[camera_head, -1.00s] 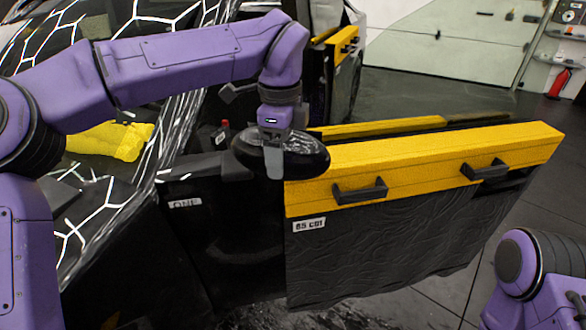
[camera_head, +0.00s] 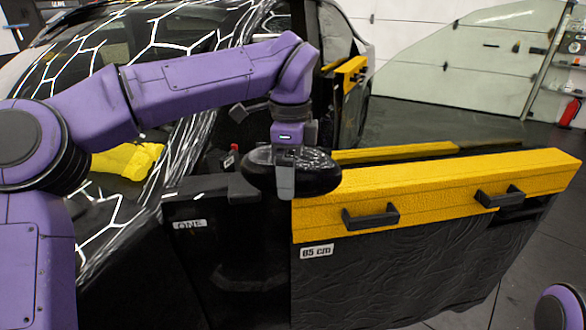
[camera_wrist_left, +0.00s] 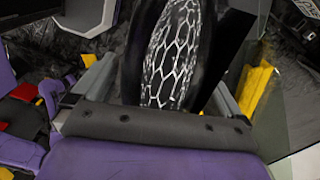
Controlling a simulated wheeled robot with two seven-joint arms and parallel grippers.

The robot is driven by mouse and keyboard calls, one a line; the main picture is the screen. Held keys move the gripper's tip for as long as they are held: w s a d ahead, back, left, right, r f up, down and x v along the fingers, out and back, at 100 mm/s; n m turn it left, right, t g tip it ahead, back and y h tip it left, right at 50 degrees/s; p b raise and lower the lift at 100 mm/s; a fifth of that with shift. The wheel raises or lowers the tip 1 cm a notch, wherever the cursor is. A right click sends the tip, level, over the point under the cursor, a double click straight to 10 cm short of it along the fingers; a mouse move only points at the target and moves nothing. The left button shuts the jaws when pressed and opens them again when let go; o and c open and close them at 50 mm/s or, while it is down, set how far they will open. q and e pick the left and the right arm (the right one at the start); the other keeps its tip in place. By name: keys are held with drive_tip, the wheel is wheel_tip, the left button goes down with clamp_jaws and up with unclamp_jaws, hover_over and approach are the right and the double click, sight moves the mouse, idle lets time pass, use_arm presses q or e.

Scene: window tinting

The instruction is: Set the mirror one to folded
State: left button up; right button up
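Mirror one (camera_head: 322,178) is a dark, glossy oval at the top of the open door marked ONE (camera_head: 240,245). It lies lengthwise along the door's top edge in the head view. My left gripper (camera_head: 286,175) reaches down over it, with one grey finger on its near face; the far finger is hidden there. In the left wrist view, the mirror (camera_wrist_left: 172,55) stands between the two spread fingers (camera_wrist_left: 160,85), its glossy face reflecting white hexagon lines. A gap shows beside the left finger; contact at the right finger is unclear. My right gripper is out of view.
The patterned car body (camera_head: 190,35) and a yellow item (camera_head: 128,160) lie behind my left arm. Open floor (camera_head: 440,115) lies beyond the door.

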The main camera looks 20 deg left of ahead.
use_arm(q)
wheel_tip(320, 180, up, 10)
drive_tip(key=shift+a+r+p, duration=0.1)
drive_tip(key=shift+r+p, duration=0.15)
drive_tip(key=shift+p, duration=0.55)
